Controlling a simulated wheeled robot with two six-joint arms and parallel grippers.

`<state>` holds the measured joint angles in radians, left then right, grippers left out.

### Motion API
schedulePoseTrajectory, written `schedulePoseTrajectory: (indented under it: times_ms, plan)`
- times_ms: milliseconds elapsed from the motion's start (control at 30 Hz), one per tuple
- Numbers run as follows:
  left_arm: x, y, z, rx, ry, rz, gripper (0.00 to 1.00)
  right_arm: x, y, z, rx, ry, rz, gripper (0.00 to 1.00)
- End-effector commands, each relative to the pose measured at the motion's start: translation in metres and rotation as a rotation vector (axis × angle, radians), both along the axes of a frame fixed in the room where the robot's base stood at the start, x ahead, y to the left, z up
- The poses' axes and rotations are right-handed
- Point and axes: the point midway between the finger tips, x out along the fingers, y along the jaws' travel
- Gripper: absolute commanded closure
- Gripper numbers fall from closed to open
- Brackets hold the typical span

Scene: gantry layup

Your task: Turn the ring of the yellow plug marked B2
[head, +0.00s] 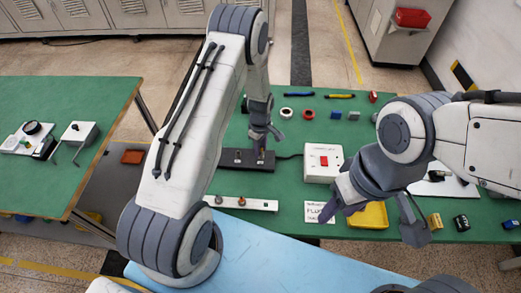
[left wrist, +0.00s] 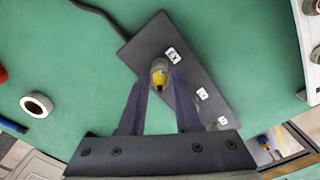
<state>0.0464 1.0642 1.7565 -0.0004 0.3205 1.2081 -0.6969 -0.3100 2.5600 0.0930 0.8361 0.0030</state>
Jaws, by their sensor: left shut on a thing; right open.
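A yellow plug with a grey ring (left wrist: 160,74) stands at one end of a dark plate (left wrist: 188,84). My left gripper (left wrist: 160,82) is shut on the plug, with one finger on each side of it. White labels (left wrist: 172,55) lie along the plate; I cannot read them surely. In the head view the dark plate (head: 232,158) lies on the green table, and my left gripper (head: 262,135) reaches down to its right part, largely hiding the plug. My right gripper (head: 374,216) is open and empty above the front right of the table.
A white box with a red switch (head: 323,160) stands right of the plate. A white strip with knobs (head: 240,203) lies in front. A yellow tray (head: 371,216) is below my right gripper. A white ring (left wrist: 37,105) lies apart from the plate. A cable leaves the plate's end.

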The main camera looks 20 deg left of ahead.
Motion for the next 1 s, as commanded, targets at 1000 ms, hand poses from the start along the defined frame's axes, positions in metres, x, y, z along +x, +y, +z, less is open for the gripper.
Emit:
schedulePoseTrajectory:
  times_ms: [1000]
  plan:
    - [-0.001, 0.000, -0.001, 0.001, 0.002, -0.959, 1.00, 0.000, 0.000, -0.047, 0.000, 0.000, 0.002, 0.50]
